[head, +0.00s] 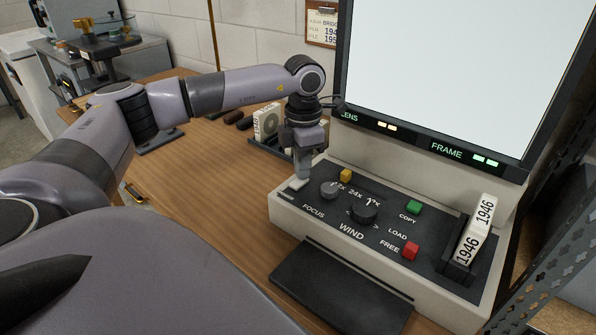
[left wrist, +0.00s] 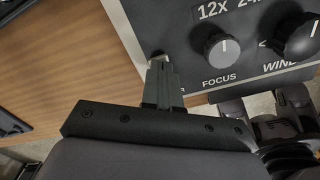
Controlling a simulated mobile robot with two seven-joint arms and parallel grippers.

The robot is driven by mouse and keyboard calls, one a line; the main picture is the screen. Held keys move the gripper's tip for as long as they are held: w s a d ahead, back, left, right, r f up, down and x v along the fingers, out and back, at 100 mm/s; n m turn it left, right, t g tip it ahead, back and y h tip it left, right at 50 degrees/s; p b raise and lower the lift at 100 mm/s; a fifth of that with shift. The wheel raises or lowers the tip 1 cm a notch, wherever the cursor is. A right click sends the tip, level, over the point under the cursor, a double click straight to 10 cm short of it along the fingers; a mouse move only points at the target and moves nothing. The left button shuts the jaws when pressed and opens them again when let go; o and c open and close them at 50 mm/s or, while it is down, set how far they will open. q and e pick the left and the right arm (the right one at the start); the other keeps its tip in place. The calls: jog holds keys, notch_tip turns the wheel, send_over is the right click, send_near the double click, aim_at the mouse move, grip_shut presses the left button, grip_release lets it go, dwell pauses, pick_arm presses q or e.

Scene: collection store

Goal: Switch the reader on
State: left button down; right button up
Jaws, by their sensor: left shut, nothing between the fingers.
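The reader (head: 285,212) is a pale machine with a dark control panel on a wooden table. Its large screen (head: 455,62) glows white, and small lamps are lit beside LENS (head: 387,126) and FRAME (head: 485,161). My left gripper (head: 299,181) points down at the panel's left end, left of the FOCUS knob (head: 329,190). Its fingers are shut and empty, and they also show in the left wrist view (left wrist: 160,68). A small pale piece (left wrist: 157,54) shows at the fingertips; they partly hide it, and I cannot tell whether they touch it. My right gripper is out of view.
The panel also holds a WIND knob (head: 363,211), a yellow button (head: 346,175), a green button (head: 414,207) and a red button (head: 410,251). A white box marked 1946 (head: 474,232) stands at its right. Metal shelving (head: 545,265) borders the right.

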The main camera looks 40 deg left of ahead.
pick_arm(q)
jog(key=shift+r+p, duration=2.3)
jog(key=shift+r, duration=0.85)
jog(key=shift+s+f, duration=0.1)
